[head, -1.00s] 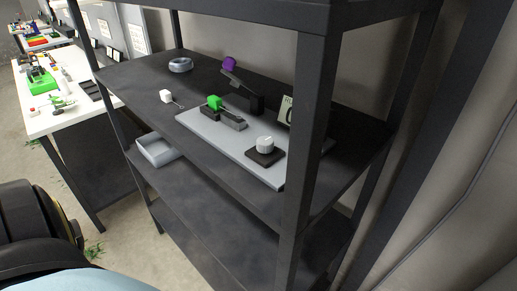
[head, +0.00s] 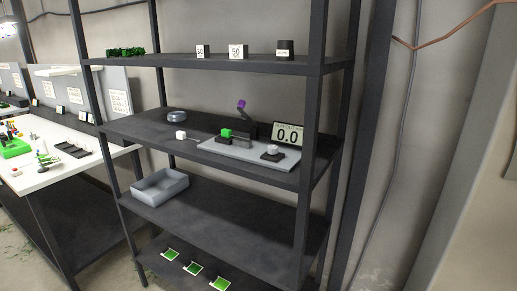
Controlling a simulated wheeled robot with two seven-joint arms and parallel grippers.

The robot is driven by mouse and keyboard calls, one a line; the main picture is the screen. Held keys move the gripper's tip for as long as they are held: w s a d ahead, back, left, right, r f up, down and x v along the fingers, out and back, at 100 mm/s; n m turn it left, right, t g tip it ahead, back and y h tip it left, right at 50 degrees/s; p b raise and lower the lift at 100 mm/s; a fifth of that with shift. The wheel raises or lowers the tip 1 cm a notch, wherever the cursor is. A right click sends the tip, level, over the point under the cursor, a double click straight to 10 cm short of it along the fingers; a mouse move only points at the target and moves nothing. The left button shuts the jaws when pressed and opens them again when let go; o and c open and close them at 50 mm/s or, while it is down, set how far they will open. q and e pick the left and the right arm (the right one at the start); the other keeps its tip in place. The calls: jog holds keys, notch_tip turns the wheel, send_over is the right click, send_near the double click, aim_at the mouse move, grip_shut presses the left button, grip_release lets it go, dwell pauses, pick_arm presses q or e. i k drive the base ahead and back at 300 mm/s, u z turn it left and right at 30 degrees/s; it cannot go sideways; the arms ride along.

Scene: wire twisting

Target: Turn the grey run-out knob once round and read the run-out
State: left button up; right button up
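The grey run-out knob (head: 272,149) stands on a small dark base at the right front of a light grey plate (head: 240,153) on the middle shelf. Behind it a display (head: 287,134) reads 0.0. On the plate are a green block (head: 226,133) in a dark holder and a dark angled lever with a purple end (head: 241,104). Neither of my grippers shows in the head view.
The shelf's dark front right post (head: 311,130) stands just right of the plate. A grey ring (head: 176,115) and a white cube (head: 181,134) lie left of it. Below are a grey bin (head: 160,187) and green-topped pieces (head: 194,268). A white workbench (head: 60,165) stands at left.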

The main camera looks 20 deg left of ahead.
aim_at(273, 150)
jog(key=u, duration=0.85)
jog(key=i, duration=0.35)
